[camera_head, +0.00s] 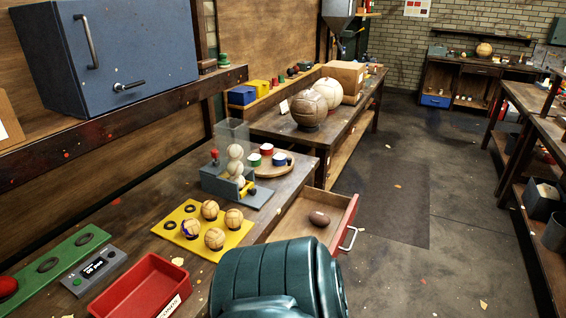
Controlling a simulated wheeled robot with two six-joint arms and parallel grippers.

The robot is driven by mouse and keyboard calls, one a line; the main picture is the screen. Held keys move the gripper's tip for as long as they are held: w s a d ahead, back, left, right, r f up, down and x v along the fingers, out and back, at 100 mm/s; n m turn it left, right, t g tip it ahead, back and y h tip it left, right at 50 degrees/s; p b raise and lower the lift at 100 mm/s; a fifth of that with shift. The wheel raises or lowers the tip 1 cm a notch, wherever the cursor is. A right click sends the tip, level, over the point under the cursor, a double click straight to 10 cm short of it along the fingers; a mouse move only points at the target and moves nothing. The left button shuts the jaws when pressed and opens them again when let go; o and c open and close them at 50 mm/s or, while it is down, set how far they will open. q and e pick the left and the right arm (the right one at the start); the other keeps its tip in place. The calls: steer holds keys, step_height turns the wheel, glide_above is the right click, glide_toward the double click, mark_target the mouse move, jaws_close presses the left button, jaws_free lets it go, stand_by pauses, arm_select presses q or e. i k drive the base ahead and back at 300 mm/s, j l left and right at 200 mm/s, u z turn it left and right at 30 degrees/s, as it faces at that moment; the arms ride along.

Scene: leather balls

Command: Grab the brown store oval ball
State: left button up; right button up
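A small dark brown oval ball (319,219) lies in an open wooden drawer (294,230) with a red front and a metal handle, below the bench edge. It lies near the drawer's front right, with bare drawer floor around it. Neither of my grippers shows in the head view. A large teal rounded part of my own body fills the bottom middle, close to the drawer's near side, and hides what is behind it.
Left of the drawer, a yellow tray (187,238) holds several tan balls. A red bin (143,291) and a green board (52,262) stand nearer. A clear tube holder (233,184) is behind. Large balls (309,107) sit on the farther table. The floor at right is mostly open.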

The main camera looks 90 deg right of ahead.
mark_target(318, 218)
steer(key=z, duration=0.4)
steer(key=i+z, duration=0.1)
steer(key=z, duration=0.35)
steer(key=j+z, duration=0.1)
steer(key=z, duration=0.75)
steer(key=j+z, duration=0.1)
steer(key=z, duration=0.3)
